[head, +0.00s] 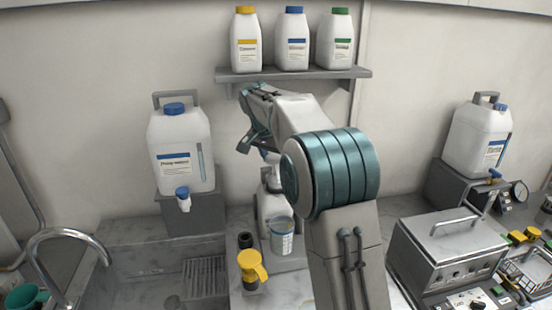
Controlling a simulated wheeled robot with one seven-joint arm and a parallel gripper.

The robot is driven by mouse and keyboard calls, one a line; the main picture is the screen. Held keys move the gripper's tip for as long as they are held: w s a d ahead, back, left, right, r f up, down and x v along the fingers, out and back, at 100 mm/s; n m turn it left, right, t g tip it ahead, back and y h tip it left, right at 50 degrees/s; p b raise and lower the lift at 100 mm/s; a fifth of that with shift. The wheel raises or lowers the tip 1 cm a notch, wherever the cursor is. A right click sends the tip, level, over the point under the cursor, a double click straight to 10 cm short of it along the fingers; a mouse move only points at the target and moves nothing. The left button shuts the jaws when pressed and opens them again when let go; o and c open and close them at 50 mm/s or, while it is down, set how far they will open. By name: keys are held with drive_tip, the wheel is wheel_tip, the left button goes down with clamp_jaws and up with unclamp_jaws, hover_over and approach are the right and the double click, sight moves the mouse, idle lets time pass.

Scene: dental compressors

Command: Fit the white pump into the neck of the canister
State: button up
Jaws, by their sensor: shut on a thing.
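My gripper (262,146) hangs at the end of my arm, in front of the back wall and below the wall shelf. It is shut on the white pump (268,158), of which only a small pale part shows; my arm hides the rest. A white canister (264,204) stands on the counter below the gripper, partly hidden by my arm and a clear beaker. Its neck is hard to make out, and I cannot tell whether the pump touches it.
The clear beaker (282,236) and a yellow-topped item (251,268) stand in front. A tapped water container (181,150) is at left, above the sink (130,275). A metal unit (450,252) stands at right. Bottles line the shelf (295,74) above.

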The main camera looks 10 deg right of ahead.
drive_tip(key=o, duration=1.3)
drive_tip(key=shift+o, duration=0.2)
drive_tip(key=shift+r, duration=0.1)
drive_tip(key=v, duration=1.3)
drive_tip(key=shift+r, duration=0.3)
drive_tip(key=shift+s+a, duration=0.1)
drive_tip(key=shift+s, duration=0.1)
drive_tip(key=s+d+f+n+y, duration=0.1)
drive_tip(key=s+f+n, duration=0.2)
drive_tip(key=s+f, duration=0.3)
drive_tip(key=s+d+f+n+y, duration=0.1)
drive_tip(key=s+f+n, duration=0.2)
drive_tip(key=s+f, duration=0.4)
drive_tip(key=s+d+f+n+y, duration=0.1)
drive_tip(key=s+f+n, duration=0.2)
drive_tip(key=s, duration=1.8)
wheel_tip(320, 180, down, 4)
drive_tip(key=shift+d+r, duration=0.2)
drive_tip(key=shift+d, duration=0.2)
